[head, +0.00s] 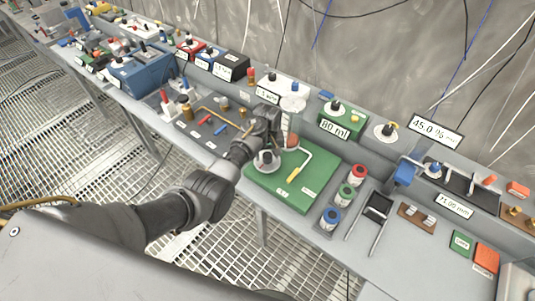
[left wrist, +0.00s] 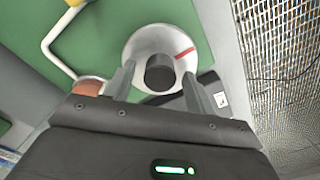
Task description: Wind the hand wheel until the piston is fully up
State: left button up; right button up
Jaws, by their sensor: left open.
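A white round wheel with a dark central knob (head: 266,158) sits on a green base plate (head: 265,189). In the left wrist view the wheel (left wrist: 140,45) has a red line on its rim. My left gripper (head: 267,146) is just above the wheel. In the left wrist view its open fingers (left wrist: 158,80) lie on either side of the dark knob (left wrist: 159,72); contact cannot be told. A white bent rod with a yellow grip (head: 294,174) and a brown round part (head: 291,140) are beside the wheel. I cannot tell which part is the piston. My right gripper is not in view.
A dark tray with small tools (head: 205,122) is to the left. The bench's front edge borders a grated floor.

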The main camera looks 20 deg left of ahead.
pick_arm(q)
jog(key=shift+f, duration=0.4)
jog(key=shift+c, duration=0.3)
jog(key=c, duration=0.9)
